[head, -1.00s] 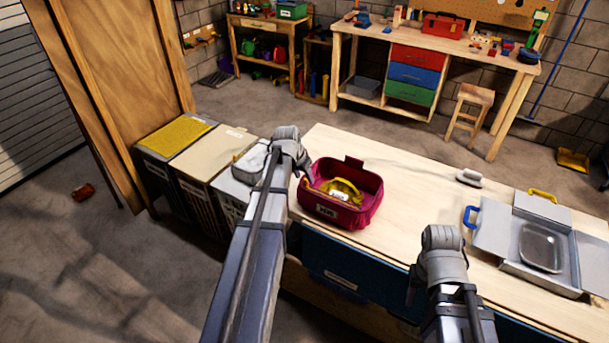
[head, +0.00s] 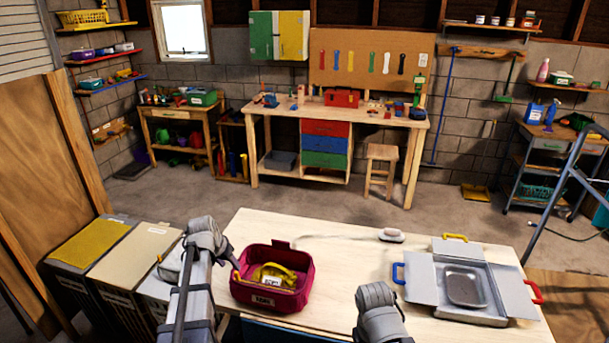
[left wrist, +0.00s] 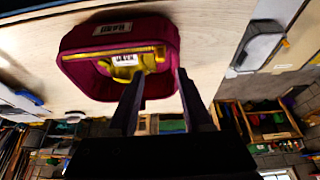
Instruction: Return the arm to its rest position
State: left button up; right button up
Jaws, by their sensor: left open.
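My left arm reaches in from the bottom left in the head view. Its gripper (head: 235,263) is at the left rim of a dark pink open-topped bag (head: 266,297) on the wooden table. In the left wrist view the two dark fingers (left wrist: 159,74) are apart, with nothing held between them. The pink bag (left wrist: 78,68) lies just beyond the fingertips there; I cannot tell whether they touch it. A yellow item with a white label (head: 274,276) sits inside the bag. Part of my right arm shows at the bottom centre; its gripper is out of sight.
The wooden table (head: 345,262) also holds a small white iron-like object (head: 391,235) and a grey open-flapped box (head: 451,313) with coloured handles and a tray inside. Bins (head: 118,262) stand to the left. A workbench (head: 332,116) stands at the back, with clear floor before it.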

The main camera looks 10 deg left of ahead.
pick_arm(q)
jog(key=s+d+f+m+g+b, duration=0.15)
jog(key=s+d, duration=0.25)
jog(key=d, duration=0.6)
jog(key=s+d+f+m+g+b, duration=0.1)
jog(key=s+d+f+b, duration=0.2)
jog(key=d, duration=0.8)
jog(key=s+d+f+g+y, duration=0.1)
jog(key=s+d+f+g, duration=0.1)
jog(key=s+d, duration=0.9)
jog(key=s+m+b, duration=0.1)
jog(key=s, duration=0.1)
jog(key=shift+s+d+f+y, duration=0.15)
jog(key=shift+s+f+y, duration=0.15)
jog(key=shift+s, duration=0.1)
jog(key=shift+c, duration=0.2)
